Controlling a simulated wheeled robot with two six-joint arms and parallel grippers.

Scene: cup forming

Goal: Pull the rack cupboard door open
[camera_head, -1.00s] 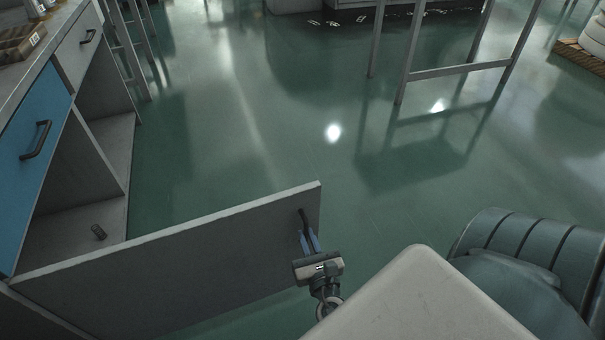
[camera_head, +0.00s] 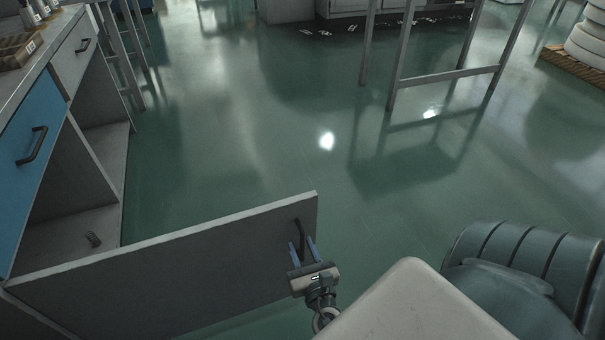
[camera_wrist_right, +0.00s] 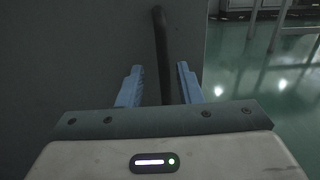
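The grey cupboard door (camera_head: 170,278) stands swung wide open from the cupboard (camera_head: 75,190) at the left, reaching across the lower middle of the head view. Its dark bar handle (camera_head: 299,236) is near the door's free edge. My right gripper (camera_head: 304,250) is open at the handle, its two blue fingers apart. In the right wrist view the handle (camera_wrist_right: 162,55) runs upright between the spread fingers (camera_wrist_right: 160,85), with gaps on both sides. My left gripper is not in view.
A metal frame stand (camera_head: 430,75) is farther back. The green floor (camera_head: 240,130) beyond the door is clear.

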